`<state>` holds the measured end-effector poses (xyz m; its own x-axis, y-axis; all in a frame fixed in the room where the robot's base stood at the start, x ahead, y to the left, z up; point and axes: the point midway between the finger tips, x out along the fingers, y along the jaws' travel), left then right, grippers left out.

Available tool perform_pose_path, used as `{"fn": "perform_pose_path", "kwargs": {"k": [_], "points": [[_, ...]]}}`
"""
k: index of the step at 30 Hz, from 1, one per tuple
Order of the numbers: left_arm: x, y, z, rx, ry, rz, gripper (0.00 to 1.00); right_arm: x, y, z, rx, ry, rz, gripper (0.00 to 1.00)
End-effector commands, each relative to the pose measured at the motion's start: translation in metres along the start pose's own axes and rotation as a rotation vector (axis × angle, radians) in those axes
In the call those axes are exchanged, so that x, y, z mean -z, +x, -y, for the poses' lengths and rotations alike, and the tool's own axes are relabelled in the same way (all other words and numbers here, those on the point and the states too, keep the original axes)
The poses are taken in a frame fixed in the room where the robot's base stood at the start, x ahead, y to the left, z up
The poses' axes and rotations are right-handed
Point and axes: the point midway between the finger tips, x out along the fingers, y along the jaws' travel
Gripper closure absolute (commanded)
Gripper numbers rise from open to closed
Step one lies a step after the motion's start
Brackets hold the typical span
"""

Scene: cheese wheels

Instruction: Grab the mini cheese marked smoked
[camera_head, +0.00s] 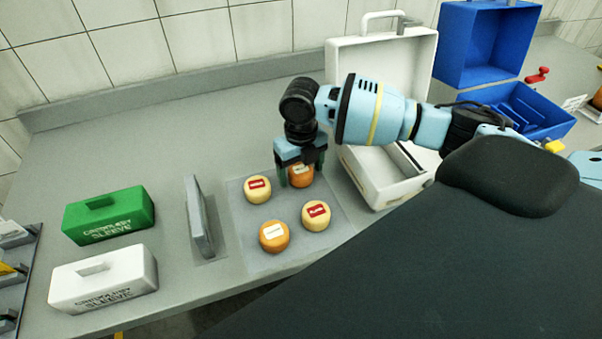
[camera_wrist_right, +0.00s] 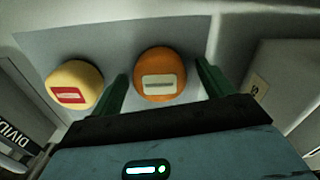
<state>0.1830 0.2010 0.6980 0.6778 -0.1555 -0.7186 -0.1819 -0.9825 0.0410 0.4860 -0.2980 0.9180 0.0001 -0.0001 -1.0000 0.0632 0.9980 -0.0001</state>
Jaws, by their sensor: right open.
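Several mini cheeses sit on a grey mat (camera_head: 240,222). Two are pale yellow with red labels: one at back left (camera_head: 257,190) and one at front right (camera_head: 316,216). Two are orange with white labels: one at the front (camera_head: 273,237) and one at back right (camera_head: 301,177). The label words are too small to read. My right gripper (camera_head: 301,176) is open and points down over the back right orange cheese. In the right wrist view this orange cheese (camera_wrist_right: 160,75) lies between the two green fingers, with a yellow cheese (camera_wrist_right: 75,84) to its left. My left gripper is out of view.
An open white case (camera_head: 375,180) stands right of the mat, its lid up behind my right arm. A grey upright divider (camera_head: 199,218) stands left of the mat. Green (camera_head: 108,214) and white (camera_head: 103,278) sleeve boxes lie farther left. A blue case (camera_head: 487,45) is at back right.

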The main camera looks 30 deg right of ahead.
Motion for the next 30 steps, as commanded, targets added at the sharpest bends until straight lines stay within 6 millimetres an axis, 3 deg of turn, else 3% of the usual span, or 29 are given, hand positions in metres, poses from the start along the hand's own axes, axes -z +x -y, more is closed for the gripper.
{"fn": "perform_pose_path", "kwargs": {"k": [4, 15, 23, 30], "points": [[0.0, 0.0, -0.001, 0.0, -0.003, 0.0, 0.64, 0.0, -0.001, 0.0, 0.0, 0.0, 0.0, 0.23], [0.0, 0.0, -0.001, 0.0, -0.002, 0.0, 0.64, 0.0, -0.001, 0.0, 0.0, 0.0, 0.001, 0.71], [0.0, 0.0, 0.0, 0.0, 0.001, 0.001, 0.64, -0.001, -0.004, 0.0, 0.0, 0.0, 0.002, 0.71], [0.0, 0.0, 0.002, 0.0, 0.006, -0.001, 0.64, -0.001, -0.037, 0.0, -0.002, 0.001, 0.006, 0.71]]}}
